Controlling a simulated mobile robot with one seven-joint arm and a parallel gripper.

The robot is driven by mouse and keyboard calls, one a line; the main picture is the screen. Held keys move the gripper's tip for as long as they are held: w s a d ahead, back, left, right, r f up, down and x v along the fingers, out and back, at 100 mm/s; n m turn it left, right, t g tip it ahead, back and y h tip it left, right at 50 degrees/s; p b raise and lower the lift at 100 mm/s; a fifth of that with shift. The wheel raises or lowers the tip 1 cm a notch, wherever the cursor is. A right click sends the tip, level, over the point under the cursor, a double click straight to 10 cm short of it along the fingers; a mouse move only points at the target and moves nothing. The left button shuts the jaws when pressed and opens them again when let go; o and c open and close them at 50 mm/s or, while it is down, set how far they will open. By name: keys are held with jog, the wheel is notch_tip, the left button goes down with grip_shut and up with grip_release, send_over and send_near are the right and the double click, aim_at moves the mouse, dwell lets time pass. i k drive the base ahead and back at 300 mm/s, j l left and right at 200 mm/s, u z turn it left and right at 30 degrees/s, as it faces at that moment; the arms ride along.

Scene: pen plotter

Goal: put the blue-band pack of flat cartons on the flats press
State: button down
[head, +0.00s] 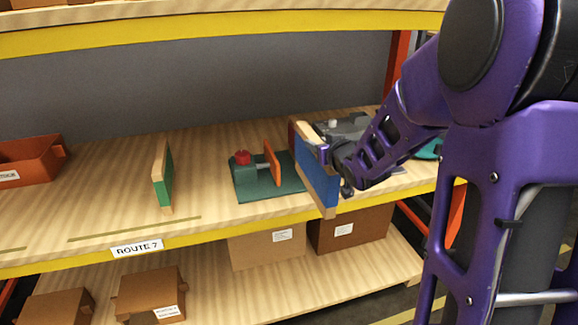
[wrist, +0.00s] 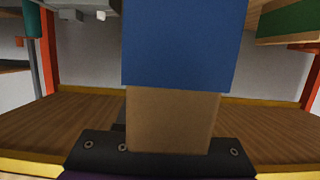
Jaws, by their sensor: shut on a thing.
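The blue-band pack (head: 317,181) is a thin upright slab with tan carton edges and a broad blue face. My gripper (head: 328,158) is shut on it from the right, and the pack stands tilted near the shelf's front edge. In the wrist view the pack (wrist: 182,45) fills the middle, blue above and bare tan carton below, against my dark gripper (wrist: 160,148). What seems to be the flats press (head: 268,188), a dark green base with a red knob and an upright orange plate, is just left of the pack. The pack partly hides its right end.
A green-band pack (head: 163,178) stands upright on the wooden shelf (head: 110,185), left of the press. An orange bin (head: 30,160) is at far left. A grey device (head: 347,127) sits behind the held pack. The yellow upper shelf beam (head: 220,28) runs overhead.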

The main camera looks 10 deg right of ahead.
aim_at(285, 169)
jog(key=i+j, duration=0.15)
jog(key=i, duration=0.3)
jog(key=i+j, duration=0.1)
jog(key=i, duration=0.35)
